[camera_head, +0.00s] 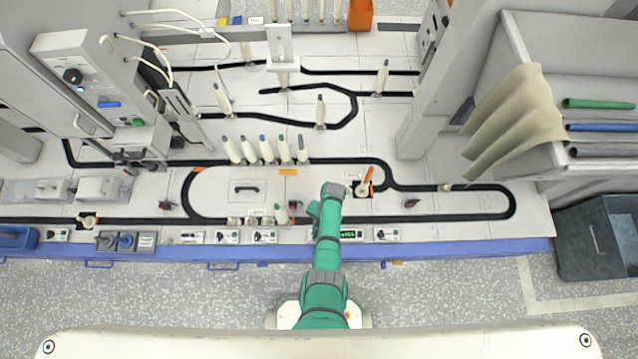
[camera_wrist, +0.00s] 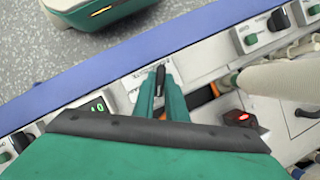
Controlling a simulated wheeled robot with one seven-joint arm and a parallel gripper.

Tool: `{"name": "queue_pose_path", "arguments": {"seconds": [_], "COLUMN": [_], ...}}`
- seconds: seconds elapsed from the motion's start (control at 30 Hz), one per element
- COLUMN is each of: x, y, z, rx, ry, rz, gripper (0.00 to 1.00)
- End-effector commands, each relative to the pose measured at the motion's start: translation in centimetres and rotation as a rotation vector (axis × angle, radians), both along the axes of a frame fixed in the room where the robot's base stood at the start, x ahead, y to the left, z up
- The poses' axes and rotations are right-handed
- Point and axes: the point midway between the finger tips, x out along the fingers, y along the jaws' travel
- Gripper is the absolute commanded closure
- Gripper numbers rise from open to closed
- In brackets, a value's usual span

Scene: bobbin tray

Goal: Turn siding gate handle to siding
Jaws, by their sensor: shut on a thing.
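My gripper (camera_wrist: 160,80) is shut on a slim black handle (camera_wrist: 160,74), which stands up between its two green fingers. The handle is over a pale plate (camera_wrist: 130,84) with small dark lettering, too blurred to read, near the bench's front edge. The plate's position fits the siding gate handle, but its name cannot be confirmed. In the head view, my green arm hides the handle and fingertips. An orange lever (camera_head: 367,176) on a black base is by the track, right of my arm; whether it is part of the gate is unclear.
A green-lit display (camera_wrist: 97,106) is left of my fingers in the wrist view. A pale bobbin (camera_wrist: 285,79) and a small red-topped block (camera_wrist: 241,118) are to the right. The head view shows black track (camera_head: 455,188) and several standing bobbins (camera_head: 250,150) beyond my arm.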

Motion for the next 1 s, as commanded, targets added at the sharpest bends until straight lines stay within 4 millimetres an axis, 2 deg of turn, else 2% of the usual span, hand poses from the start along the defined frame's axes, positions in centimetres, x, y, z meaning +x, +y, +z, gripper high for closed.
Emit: {"name": "queue_pose_path", "arguments": {"seconds": [0.23, 0.67, 0.7, 0.77, 1.0], "x": [0.04, 0.09, 0.09, 0.09, 0.09], "y": [0.19, 0.18, 0.19, 0.22, 0.06], "z": [-0.05, -0.06, -0.05, -0.05, -0.03], "rx": [0.002, 0.002, 0.002, 0.001, 0.000], "ry": [-0.002, -0.003, -0.004, -0.003, -0.002], "rz": [0.061, 0.070, 0.071, 0.071, 0.068], "gripper": [1.00, 1.00, 0.86, 0.72, 0.70]}}
